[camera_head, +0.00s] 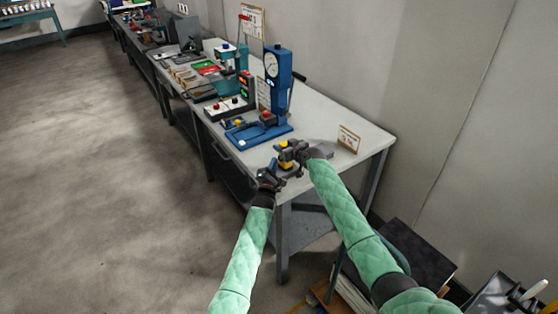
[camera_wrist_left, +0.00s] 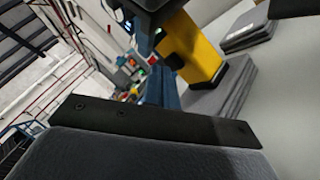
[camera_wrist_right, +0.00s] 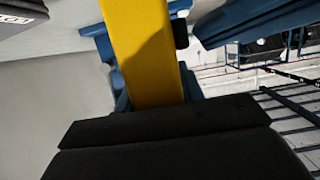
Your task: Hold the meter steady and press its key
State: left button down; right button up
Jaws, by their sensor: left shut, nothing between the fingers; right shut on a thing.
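The meter is a small yellow and dark body (camera_head: 285,161) near the front corner of the workbench. It shows as a yellow block with dark ends in the left wrist view (camera_wrist_left: 193,45) and as a yellow bar in the right wrist view (camera_wrist_right: 143,50). My right gripper (camera_head: 292,152) is shut on the meter from the right. My left gripper (camera_head: 275,172) is shut and empty, just in front and left of the meter. I cannot tell whether it touches it. The key cannot be made out in any view.
The workbench (camera_head: 355,125) runs away to the back left. A blue press with a dial (camera_head: 278,75) stands behind the meter, and a small sign (camera_head: 348,138) stands to the right. Grey flat pads (camera_wrist_left: 248,30) lie near the meter. Open floor is at left.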

pick_arm(q)
jog(key=shift+s+a, duration=0.3)
jog(key=shift+a, duration=0.1)
jog(key=s+a, duration=0.1)
jog(key=a, duration=0.1)
jog(key=s+a, duration=0.2)
dwell(0.6)
dwell(0.4)
pick_arm(e)
jog(key=o, duration=1.2)
